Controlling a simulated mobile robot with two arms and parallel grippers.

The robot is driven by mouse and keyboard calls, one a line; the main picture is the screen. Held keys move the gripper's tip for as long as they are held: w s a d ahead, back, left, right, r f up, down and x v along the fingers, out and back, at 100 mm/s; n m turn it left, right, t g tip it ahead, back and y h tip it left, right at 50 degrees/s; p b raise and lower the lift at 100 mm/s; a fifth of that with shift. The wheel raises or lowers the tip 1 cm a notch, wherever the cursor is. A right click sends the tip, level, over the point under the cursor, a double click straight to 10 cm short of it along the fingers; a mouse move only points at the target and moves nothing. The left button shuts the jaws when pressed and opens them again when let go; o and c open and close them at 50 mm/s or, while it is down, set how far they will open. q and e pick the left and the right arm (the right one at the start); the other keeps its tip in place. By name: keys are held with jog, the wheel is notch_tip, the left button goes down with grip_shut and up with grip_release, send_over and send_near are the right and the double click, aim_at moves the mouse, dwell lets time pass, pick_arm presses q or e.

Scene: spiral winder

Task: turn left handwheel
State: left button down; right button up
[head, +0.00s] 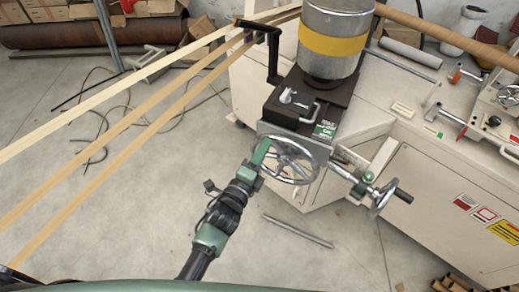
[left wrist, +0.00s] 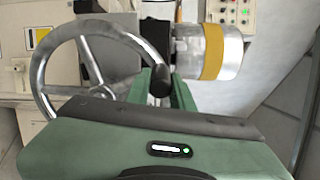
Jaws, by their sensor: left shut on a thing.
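The left handwheel (head: 291,161), a silvery spoked wheel, is on the front of the machine below the dark winder block. It fills the left of the left wrist view (left wrist: 40,72). My left gripper (head: 262,152), green, is at the wheel's left rim. In the left wrist view, its green fingers (left wrist: 161,88) are shut on the wheel's black handle (left wrist: 160,78), whose end shows between them. The finger contact is partly hidden by the gripper body. My right gripper is not in view.
A second, smaller handwheel (head: 382,197) with a black handle sticks out to the right. Above stands a metal cylinder with a yellow band (head: 331,44). Wooden strips (head: 120,125) run across the left. A metal bar (head: 298,231) lies on the otherwise open floor in front.

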pick_arm(q)
jog(key=shift+d+r+m, duration=0.15)
jog(key=shift+d+m, duration=0.1)
jog(key=shift+m, duration=0.05)
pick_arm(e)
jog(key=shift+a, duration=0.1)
pick_arm(q)
jog(key=shift+s, duration=0.1)
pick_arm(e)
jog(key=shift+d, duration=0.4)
pick_arm(q)
jog(key=c, duration=1.2)
grip_release()
jog(key=shift+c, duration=0.2)
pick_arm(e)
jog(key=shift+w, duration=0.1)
pick_arm(q)
jog(key=shift+s, duration=0.1)
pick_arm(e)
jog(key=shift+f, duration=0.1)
pick_arm(q)
jog(key=shift+s+a, duration=0.15)
jog(key=shift+s, duration=0.2)
jog(key=b+v, duration=0.2)
jog(key=v, duration=0.5)
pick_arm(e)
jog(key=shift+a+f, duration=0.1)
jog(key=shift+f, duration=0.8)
